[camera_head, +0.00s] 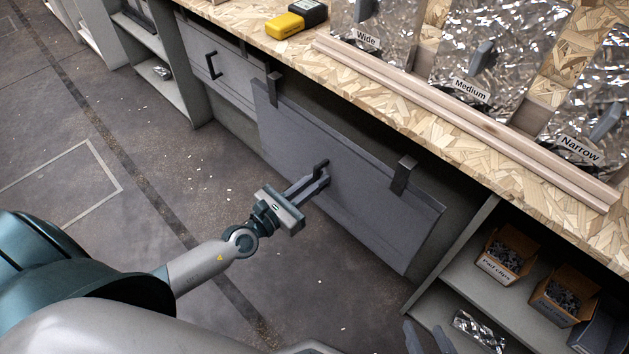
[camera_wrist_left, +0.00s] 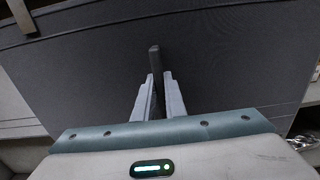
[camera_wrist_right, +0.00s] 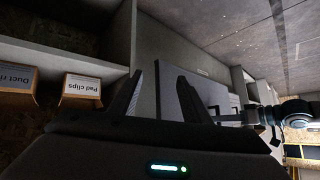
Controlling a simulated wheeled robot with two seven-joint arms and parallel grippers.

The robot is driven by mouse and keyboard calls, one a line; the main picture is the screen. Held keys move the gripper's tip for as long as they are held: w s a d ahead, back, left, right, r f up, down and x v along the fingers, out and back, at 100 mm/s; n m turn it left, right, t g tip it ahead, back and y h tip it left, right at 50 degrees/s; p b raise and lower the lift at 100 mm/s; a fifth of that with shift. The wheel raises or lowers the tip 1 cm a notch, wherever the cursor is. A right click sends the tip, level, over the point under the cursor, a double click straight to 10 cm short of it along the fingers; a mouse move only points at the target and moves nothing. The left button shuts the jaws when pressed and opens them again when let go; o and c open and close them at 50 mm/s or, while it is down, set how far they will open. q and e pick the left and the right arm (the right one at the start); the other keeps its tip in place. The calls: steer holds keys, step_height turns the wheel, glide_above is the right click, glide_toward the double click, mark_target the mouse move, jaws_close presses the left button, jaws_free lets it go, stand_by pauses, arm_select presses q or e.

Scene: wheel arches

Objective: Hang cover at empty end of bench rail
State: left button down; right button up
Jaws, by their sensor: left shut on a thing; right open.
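The cover (camera_head: 340,190) is a flat dark grey panel tilted along the bench front, with two hooks (camera_head: 403,174) at its upper edge and a black handle (camera_head: 321,171) in the middle. My left gripper (camera_head: 318,178) is shut on that handle, seen closely in the left wrist view (camera_wrist_left: 157,82). The hooks sit close to the bench's front edge; I cannot tell whether they rest on the rail, which is mostly hidden. My right gripper (camera_wrist_right: 163,98) is open and empty; its fingertips (camera_head: 427,338) show at the bottom of the head view. The right wrist view also shows the cover (camera_wrist_right: 180,105).
Another grey panel with a handle (camera_head: 225,70) hangs to the left. The chipboard bench top (camera_head: 470,150) carries foil pieces labelled Wide, Medium and Narrow and a yellow-black tool (camera_head: 284,26). Boxes (camera_head: 505,257) stand on the shelf (camera_head: 455,270) at right. Floor in front is clear.

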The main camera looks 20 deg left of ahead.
mark_target(327, 171)
arm_select(q)
steer(key=shift+x, duration=1.2)
steer(key=shift+p+x, duration=0.3)
steer(key=shift+x, duration=0.75)
steer(key=w+d+f+b, duration=0.2)
steer(key=w, duration=0.4)
steer(key=shift+w+d+f, duration=0.15)
steer(key=shift+w+d, duration=0.05)
steer(key=shift+w, duration=0.1)
arm_select(e)
steer(key=w+a+r+t+y, duration=0.1)
steer(key=w+a+r+t, duration=0.1)
steer(key=r, duration=0.3)
steer(key=shift+w+a+t, duration=0.15)
steer(key=shift+w+t, duration=0.65)
steer(key=shift+t, duration=0.1)
arm_select(q)
steer(key=c, duration=1.7)
jaws_free()
steer(key=shift+c, duration=0.2)
steer(key=shift+s+f, duration=0.1)
steer(key=shift+s, duration=0.05)
